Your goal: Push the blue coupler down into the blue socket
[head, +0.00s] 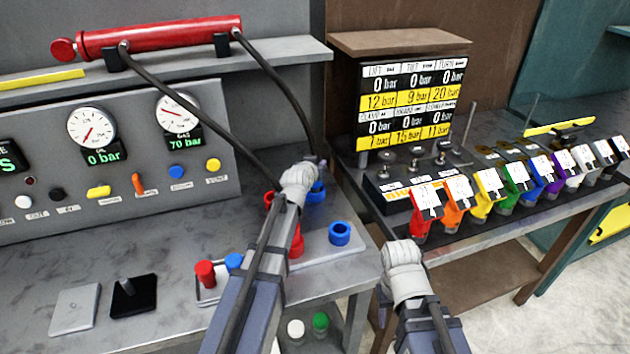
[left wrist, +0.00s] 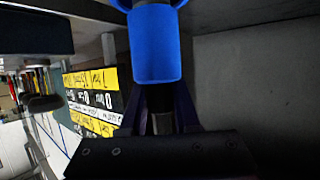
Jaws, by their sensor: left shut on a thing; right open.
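The blue coupler (head: 316,193) is partly hidden behind my left wrist in the head view. In the left wrist view the blue coupler (left wrist: 155,45) fills the top middle, directly beyond the dark fingers. My left gripper (left wrist: 165,108) is shut on the coupler; its tips are mostly hidden in the head view. The blue socket (head: 340,233) is an open ring on a grey plate (head: 345,252) at the bench's right end. The coupler appears up and left of the socket, apart from it. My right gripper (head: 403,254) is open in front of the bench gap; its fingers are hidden.
Red fittings (head: 297,243) stand left of the blue socket, partly behind my left arm. A black hose (head: 275,75) runs from the red cylinder (head: 160,38) to the coupler. Red and blue plugs (head: 205,272) stand nearer. A row of coloured levers (head: 490,190) lines the right bench.

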